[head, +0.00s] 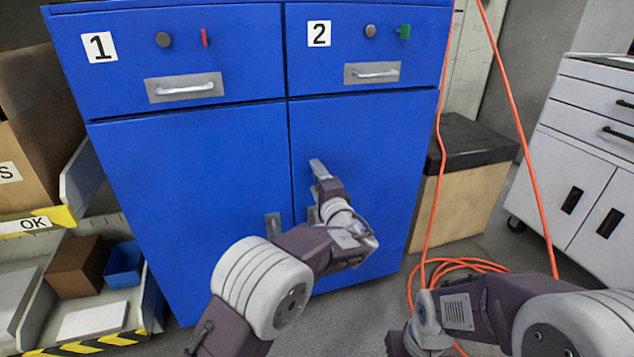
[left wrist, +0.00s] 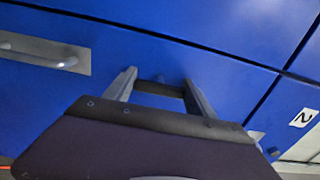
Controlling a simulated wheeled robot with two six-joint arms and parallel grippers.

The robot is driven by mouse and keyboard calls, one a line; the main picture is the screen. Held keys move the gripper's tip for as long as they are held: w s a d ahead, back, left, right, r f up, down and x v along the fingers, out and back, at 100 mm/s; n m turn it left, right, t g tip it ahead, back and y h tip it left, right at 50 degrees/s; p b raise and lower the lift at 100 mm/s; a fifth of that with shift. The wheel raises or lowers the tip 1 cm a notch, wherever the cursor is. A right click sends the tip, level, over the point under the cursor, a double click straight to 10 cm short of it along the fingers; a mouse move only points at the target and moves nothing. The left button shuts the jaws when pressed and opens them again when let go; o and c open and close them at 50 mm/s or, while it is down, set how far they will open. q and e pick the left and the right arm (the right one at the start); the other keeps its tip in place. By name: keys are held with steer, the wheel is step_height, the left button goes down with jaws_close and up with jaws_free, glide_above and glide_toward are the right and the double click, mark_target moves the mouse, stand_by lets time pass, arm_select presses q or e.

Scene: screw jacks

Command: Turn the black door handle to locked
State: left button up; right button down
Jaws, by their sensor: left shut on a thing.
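The blue cabinet (head: 195,160) has two lower doors, with numbered drawers above. My left gripper (head: 318,168) is at the upper left part of the right door, under drawer 2. In the left wrist view its two fingers (left wrist: 160,88) stand apart on either side of a small dark piece, which I take to be the black door handle (left wrist: 160,79). The gripper is shut on it. In the head view my gripper hides the handle, so its angle cannot be told. My right gripper (head: 400,344) is low at the bottom edge, and its fingers are not clear.
Drawer 1 has a red tab (head: 204,38), drawer 2 a green tab (head: 403,31). An orange cable (head: 440,160) hangs right of the cabinet and coils on the floor. A black-topped box (head: 465,190), a white cabinet (head: 590,150) and left-side bins (head: 125,265) stand around.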

arm_select(q)
steer(key=o, duration=1.4)
steer(key=shift+s, duration=0.1)
steer(key=p+v, duration=0.4)
steer(key=v, duration=0.5)
